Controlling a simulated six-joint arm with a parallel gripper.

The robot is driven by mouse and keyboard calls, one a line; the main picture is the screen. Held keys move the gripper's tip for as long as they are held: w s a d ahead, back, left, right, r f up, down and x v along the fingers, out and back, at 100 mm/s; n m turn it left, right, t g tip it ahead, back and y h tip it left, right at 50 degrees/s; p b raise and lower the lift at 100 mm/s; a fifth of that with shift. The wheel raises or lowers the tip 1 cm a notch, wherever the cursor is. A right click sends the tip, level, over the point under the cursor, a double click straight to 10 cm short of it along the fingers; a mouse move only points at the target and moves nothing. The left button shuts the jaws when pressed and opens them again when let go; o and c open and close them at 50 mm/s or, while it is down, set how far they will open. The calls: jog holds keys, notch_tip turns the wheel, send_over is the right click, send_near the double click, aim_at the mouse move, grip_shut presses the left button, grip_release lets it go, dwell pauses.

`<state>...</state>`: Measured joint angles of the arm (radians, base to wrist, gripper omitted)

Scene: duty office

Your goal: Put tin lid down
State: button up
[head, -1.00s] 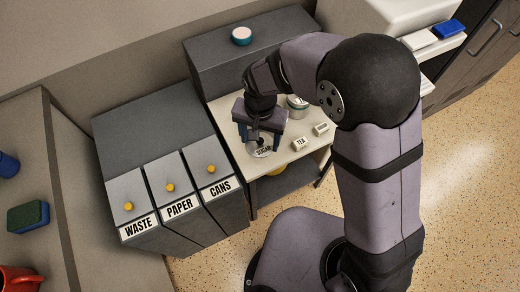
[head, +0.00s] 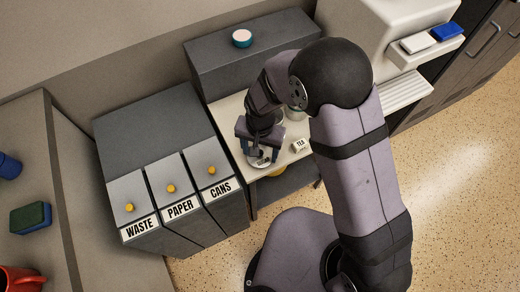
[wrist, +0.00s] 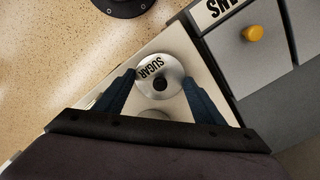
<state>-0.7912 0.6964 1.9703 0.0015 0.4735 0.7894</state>
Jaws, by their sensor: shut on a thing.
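The tin lid (head: 259,163) is a round silver disc with a SUGAR label and a dark knob at its centre. It also shows in the wrist view (wrist: 146,83), between the two blue fingers. My gripper (head: 260,152) points down over the front left part of the small pale table (head: 230,108) and is shut on the lid. In the wrist view, my gripper (wrist: 160,98) has one finger on each side of the lid. I cannot tell whether the lid touches the tabletop. A tin (head: 296,113) stands behind my gripper, partly hidden by my arm.
A white TEA block (head: 300,146) sits right of the lid. The WASTE, PAPER and CANS bins (head: 180,190) stand close on the left. A dark box (head: 215,65) with a teal-and-white round item (head: 242,38) is behind. A yellow thing (head: 277,172) shows below the tabletop.

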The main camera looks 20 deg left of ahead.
aim_at(263, 152)
jog(key=o, duration=1)
jog(key=shift+f, duration=0.15)
notch_tip(263, 152, up, 12)
jog(key=shift+r+b, duration=0.2)
jog(key=shift+b, duration=0.5)
jog(key=w+d+r, duration=0.1)
jog(key=w+d, duration=0.1)
jog(key=d, duration=1.2)
jog(key=s+d, duration=0.2)
jog(key=d, duration=0.2)
jog(key=s+d, duration=0.2)
jog(key=d, duration=0.3)
jog(key=s+d, duration=0.3)
jog(key=d, duration=0.1)
jog(key=shift+s+d+f, duration=0.1)
jog(key=shift+d+f, duration=0.1)
jog(key=shift+d, duration=0.15)
